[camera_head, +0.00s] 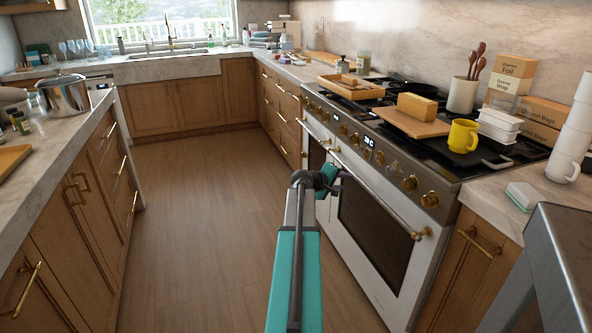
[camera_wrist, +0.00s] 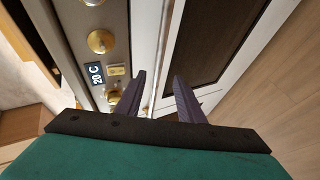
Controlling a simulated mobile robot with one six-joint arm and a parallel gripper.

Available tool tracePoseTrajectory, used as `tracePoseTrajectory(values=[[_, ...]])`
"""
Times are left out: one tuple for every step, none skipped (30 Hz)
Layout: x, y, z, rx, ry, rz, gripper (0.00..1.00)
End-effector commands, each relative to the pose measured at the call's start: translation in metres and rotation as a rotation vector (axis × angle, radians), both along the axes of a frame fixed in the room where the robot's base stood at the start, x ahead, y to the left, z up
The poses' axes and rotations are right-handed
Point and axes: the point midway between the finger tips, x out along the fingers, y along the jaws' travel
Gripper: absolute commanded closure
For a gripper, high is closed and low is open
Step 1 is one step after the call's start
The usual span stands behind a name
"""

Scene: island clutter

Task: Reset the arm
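My arm, teal and grey, reaches forward from the bottom of the head view over the wooden floor. My gripper (camera_head: 338,184) is at its far end, in front of the white oven (camera_head: 375,220). In the wrist view my gripper (camera_wrist: 158,98) shows two dark fingers with a clear gap between them. The oven's control panel with brass knobs (camera_wrist: 101,41) and a "20 C" display (camera_wrist: 96,74) is close to the fingers in that view. I cannot tell whether the fingers touch the oven.
The stovetop at right holds a yellow mug (camera_head: 463,136), a cutting board (camera_head: 411,122) and a wooden tray (camera_head: 351,87). White stacked cups (camera_head: 573,130) stand on the right counter. A steel pot (camera_head: 64,97) stands on the left counter. The floor (camera_head: 195,200) between the counters is clear.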

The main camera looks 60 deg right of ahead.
Motion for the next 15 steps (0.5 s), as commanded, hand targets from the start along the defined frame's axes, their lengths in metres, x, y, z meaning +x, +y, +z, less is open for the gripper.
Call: tracePoseTrajectory(values=[[0.0, 0.0, 0.0, 0.0, 0.0, 0.0, 0.65], [0.0, 0.0, 0.0, 0.0, 0.0, 0.0, 0.65], [0.0, 0.0, 0.0, 0.0, 0.0, 0.0, 0.65], [0.001, 0.0, 0.0, 0.0, 0.0, 0.001, 0.65], [0.002, 0.0, 0.0, 0.0, 0.0, 0.002, 0.65], [0.005, 0.001, 0.001, 0.0, 0.0, 0.007, 0.65], [0.008, 0.002, 0.001, 0.0, 0.0, 0.01, 0.65], [0.012, 0.003, 0.002, 0.0, 0.0, 0.015, 0.65], [0.019, 0.005, 0.002, 0.001, 0.0, 0.024, 0.65], [0.026, 0.007, 0.002, 0.002, 0.001, 0.032, 0.65], [0.034, 0.009, 0.001, 0.005, 0.001, 0.041, 0.65], [0.045, 0.013, -0.001, 0.009, 0.004, 0.055, 0.65], [0.055, 0.017, -0.003, 0.012, 0.006, 0.068, 0.65], [0.065, 0.021, -0.007, 0.018, 0.008, 0.081, 0.65], [0.08, 0.027, -0.012, 0.025, 0.013, 0.1, 0.65]])
